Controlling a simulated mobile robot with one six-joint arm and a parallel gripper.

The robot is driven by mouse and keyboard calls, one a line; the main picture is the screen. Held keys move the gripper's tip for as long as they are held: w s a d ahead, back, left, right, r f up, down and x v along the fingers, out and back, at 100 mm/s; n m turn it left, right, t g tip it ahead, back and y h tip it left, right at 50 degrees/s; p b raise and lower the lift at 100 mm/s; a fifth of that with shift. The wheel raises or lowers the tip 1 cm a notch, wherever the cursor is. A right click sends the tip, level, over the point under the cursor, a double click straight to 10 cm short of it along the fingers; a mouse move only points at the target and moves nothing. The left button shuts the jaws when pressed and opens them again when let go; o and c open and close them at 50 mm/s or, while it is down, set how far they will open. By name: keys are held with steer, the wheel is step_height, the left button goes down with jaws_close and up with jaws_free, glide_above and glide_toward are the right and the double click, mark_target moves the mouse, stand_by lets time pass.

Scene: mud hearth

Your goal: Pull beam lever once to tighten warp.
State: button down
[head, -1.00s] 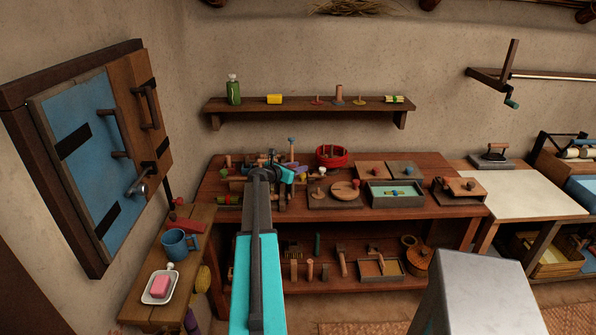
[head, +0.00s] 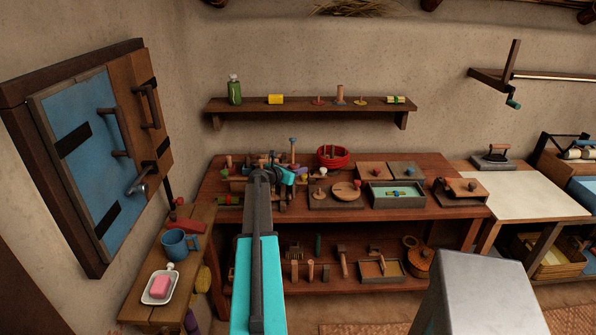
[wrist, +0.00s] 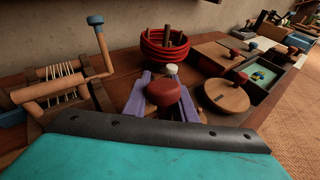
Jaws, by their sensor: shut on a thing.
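A small wooden loom frame with pale warp threads (wrist: 62,82) and round beams stands at the left of the wrist view. A wooden lever with a blue knob (wrist: 96,20) rises from it; the knob also shows in the head view (head: 292,140). My gripper (wrist: 163,100) has purple fingers pointing forward, to the right of the blue-knobbed lever and apart from it. The fingers are closed around a red-knobbed handle (wrist: 163,90). I cannot tell whether this handle belongs to the loom. In the head view my arm hides the fingertips and part of the loom.
A red coiled ring (head: 333,157), a round wooden lid (wrist: 226,96) and a green-lined tray (head: 398,195) crowd the bench to the right. A wall shelf (head: 310,105) hangs above. A side table with a blue mug (head: 178,243) stands at left.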

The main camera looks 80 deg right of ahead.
steer(key=shift+s+f, duration=0.3)
steer(key=shift+f, duration=0.1)
stand_by(0.4)
steer(key=c, duration=1.4)
jaws_free()
steer(key=shift+d+f, duration=0.1)
steer(key=shift+d, duration=0.05)
steer(key=shift+w+r, duration=0.2)
steer(key=shift+r, duration=0.05)
steer(key=b+v, duration=0.3)
steer(key=v, duration=1.1)
